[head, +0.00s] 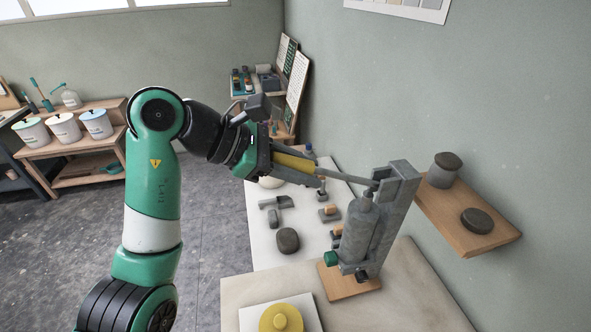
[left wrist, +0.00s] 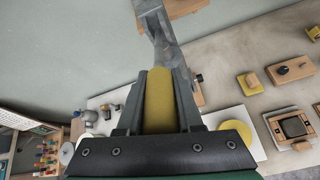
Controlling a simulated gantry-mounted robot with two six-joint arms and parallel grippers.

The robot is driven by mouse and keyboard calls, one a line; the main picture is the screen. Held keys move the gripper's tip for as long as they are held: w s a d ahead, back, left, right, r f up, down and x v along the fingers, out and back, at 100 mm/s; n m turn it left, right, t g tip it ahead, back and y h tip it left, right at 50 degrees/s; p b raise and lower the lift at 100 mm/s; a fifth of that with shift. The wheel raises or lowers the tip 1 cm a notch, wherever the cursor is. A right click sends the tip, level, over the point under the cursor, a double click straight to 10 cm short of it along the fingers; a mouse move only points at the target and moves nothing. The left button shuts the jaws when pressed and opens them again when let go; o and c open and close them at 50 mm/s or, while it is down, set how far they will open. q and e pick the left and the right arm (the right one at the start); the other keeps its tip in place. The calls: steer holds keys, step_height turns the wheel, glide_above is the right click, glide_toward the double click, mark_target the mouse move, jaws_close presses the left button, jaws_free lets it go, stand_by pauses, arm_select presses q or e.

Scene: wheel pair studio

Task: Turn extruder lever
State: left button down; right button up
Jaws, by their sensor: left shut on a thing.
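The grey extruder (head: 366,225) stands upright on a wooden base (head: 350,282) at the near end of the table, by the wall. Its lever (head: 343,176) is a thin grey bar that runs left from the top of the extruder and ends in a yellow handle (head: 292,161). My left gripper (head: 312,166) is shut on the yellow handle. In the left wrist view the handle (left wrist: 158,100) lies between the two grey fingers, and the grey metal of the extruder (left wrist: 157,30) shows beyond it. My right gripper is in neither view.
A wooden wall shelf (head: 470,220) with a lidded jar (head: 444,169) and a dark round piece (head: 477,220) is right of the extruder. A yellow disc (head: 281,318) lies on a white sheet in front. Several small tools and a dark rounded block (head: 288,240) lie behind.

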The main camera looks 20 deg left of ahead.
arm_select(q)
steer(key=shift+d+r, duration=0.1)
steer(key=shift+r, duration=0.15)
steer(key=c, duration=0.8)
jaws_free()
steer(key=shift+c, duration=0.2)
steer(key=shift+o, duration=1.4)
steer(key=shift+f, duration=0.1)
steer(key=b+v, duration=0.6)
steer(key=v, duration=0.5)
steer(key=shift+s, duration=0.15)
